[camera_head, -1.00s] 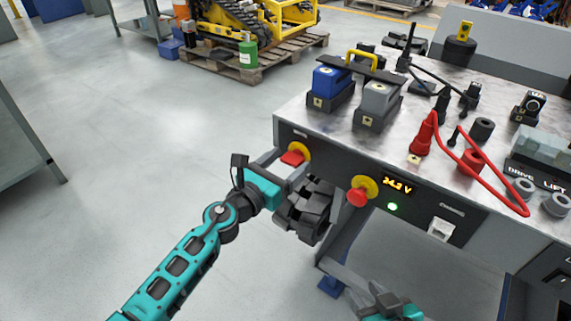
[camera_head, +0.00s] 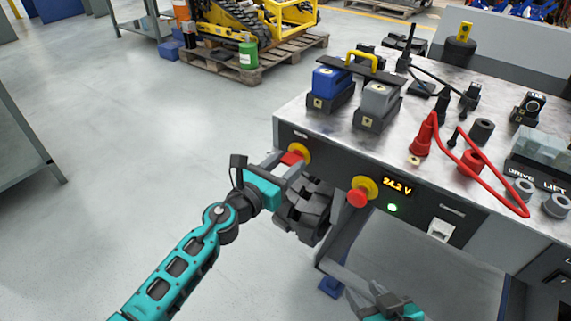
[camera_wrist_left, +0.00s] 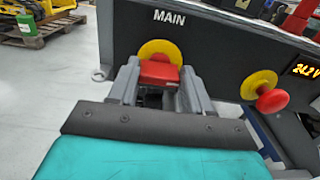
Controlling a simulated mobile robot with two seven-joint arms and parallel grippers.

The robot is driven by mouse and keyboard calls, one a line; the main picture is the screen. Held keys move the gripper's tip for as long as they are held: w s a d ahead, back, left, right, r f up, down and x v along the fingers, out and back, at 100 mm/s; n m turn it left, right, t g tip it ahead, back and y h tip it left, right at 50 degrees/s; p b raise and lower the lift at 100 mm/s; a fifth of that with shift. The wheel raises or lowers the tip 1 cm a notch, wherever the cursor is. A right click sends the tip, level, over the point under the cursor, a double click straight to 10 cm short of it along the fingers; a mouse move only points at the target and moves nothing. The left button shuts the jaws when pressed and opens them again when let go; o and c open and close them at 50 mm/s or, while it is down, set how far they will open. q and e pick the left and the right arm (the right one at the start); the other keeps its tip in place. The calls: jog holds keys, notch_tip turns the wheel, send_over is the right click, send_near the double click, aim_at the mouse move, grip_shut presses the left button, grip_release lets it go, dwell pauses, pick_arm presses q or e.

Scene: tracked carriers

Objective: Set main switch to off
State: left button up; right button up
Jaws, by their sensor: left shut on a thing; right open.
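The main switch is a red handle on a yellow disc (camera_head: 303,152) at the left end of the bench's dark front panel. In the left wrist view the red handle of the main switch (camera_wrist_left: 160,72) lies level under the word MAIN. My left gripper (camera_head: 287,162) is shut on this handle; in the left wrist view its fingers (camera_wrist_left: 158,85) stand on either side of it. My right gripper (camera_head: 388,306) shows only in part at the bottom edge of the head view, away from the panel, open.
A red emergency button on a yellow disc (camera_head: 358,197) sits right of the switch. The display (camera_head: 397,186) reads about 24.2 V, and a green lamp (camera_head: 392,208) is lit below it. Batteries (camera_head: 377,104) and red cables stand on the bench top. Open floor lies left.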

pick_arm(q)
jog(key=n, duration=0.4)
jog(key=shift+p, duration=0.35)
jog(key=n+p, duration=0.1)
jog(key=n, duration=0.3)
jog(key=shift+w+a+n, duration=0.1)
jog(key=shift+n, duration=0.2)
jog(key=n+p, duration=0.1)
jog(key=n, duration=0.3)
jog(key=shift+a+n, duration=0.1)
jog(key=shift+n, duration=0.2)
jog(key=n+p, duration=0.1)
jog(key=n, duration=0.3)
jog(key=shift+f, duration=0.15)
jog(key=shift+n, duration=0.3)
jog(key=o, duration=1.1)
jog(key=shift+c, duration=0.2)
